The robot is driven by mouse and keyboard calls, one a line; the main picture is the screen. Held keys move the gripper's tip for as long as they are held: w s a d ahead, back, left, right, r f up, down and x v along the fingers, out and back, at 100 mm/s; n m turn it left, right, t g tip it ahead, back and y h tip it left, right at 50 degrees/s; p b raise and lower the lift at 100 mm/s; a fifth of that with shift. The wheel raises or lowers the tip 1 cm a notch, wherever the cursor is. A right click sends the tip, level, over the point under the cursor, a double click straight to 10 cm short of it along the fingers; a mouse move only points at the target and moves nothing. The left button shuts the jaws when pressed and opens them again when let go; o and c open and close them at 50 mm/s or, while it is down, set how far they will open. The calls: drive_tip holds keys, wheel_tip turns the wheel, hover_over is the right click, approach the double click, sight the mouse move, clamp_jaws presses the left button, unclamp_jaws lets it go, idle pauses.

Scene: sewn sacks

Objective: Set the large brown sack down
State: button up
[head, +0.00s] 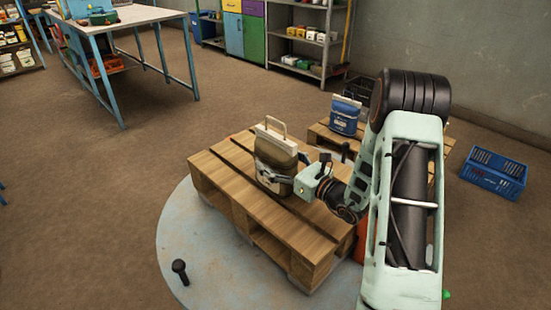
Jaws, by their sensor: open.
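The large brown sack (276,152), with a pale top and a loop handle, stands upright on the near wooden pallet (233,178). My gripper (298,170) is at the sack's right side, low down. Its jaws are open, with a dark finger close against the sack. Whether the fingers touch the sack cannot be told. My arm comes in from the right and hides the pallet's right part.
A second pallet (320,134) behind carries a blue sack (345,114). A blue crate (494,172) lies on the floor at right. A workbench (125,18) and shelves (300,45) stand behind. The pallet's left part is free.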

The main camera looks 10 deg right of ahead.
drive_tip(key=p, duration=0.1)
approach(293, 169)
drive_tip(key=x, duration=0.5)
